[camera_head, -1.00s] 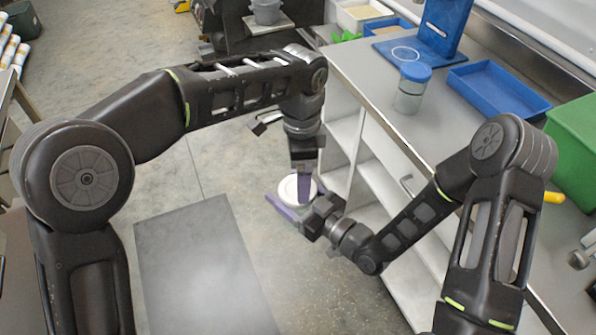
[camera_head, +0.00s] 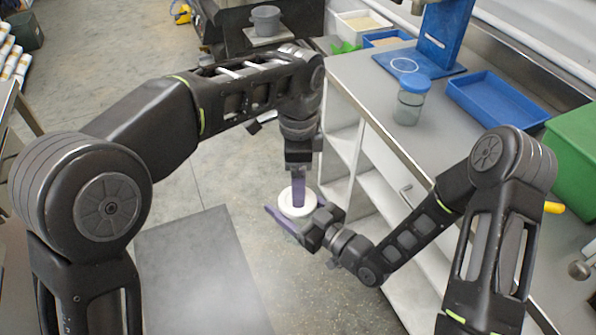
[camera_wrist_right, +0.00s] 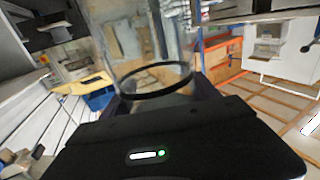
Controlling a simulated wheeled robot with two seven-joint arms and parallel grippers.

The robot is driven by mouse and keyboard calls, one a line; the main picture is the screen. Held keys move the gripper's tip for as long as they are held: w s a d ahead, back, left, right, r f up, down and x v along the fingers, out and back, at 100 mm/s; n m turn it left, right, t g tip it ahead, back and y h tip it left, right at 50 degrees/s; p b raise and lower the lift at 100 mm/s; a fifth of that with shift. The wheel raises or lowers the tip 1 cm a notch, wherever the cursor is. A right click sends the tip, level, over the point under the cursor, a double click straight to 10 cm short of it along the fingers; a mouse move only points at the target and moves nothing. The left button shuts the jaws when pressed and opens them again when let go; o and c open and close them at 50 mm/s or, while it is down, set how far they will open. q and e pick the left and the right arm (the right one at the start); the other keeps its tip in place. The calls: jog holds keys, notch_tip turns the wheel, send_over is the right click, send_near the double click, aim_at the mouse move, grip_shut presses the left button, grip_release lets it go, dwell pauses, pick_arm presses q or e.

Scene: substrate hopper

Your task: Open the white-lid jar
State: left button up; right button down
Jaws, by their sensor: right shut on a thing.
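The white-lid jar is held off the floor between my two hands, its round white lid (camera_head: 299,209) facing up in the head view. Its glass body is mostly hidden there. The right wrist view shows the clear glass body (camera_wrist_right: 150,50) with a dark ring, between the fingers. My right gripper (camera_head: 290,214), with purple fingers, is shut around the jar from the right. My left gripper (camera_head: 298,190) points down from above, its purple finger over the lid. The fingers overlap in line, so whether they grip the lid is unclear.
A steel counter (camera_head: 372,105) at right carries a blue-lidded jar (camera_head: 411,98), a blue tray (camera_head: 497,100), a blue stand (camera_head: 445,35) and a green bin (camera_head: 572,160). Open white shelves lie under its edge, close to the held jar.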

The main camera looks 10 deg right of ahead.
aim_at(298, 219)
pick_arm(q)
notch_tip(298, 219, down, 7)
dwell(0.4)
jog(key=c, duration=1.2)
jog(key=o, duration=1.5)
jog(key=shift+r, duration=0.1)
jog(key=shift+r, duration=2.2)
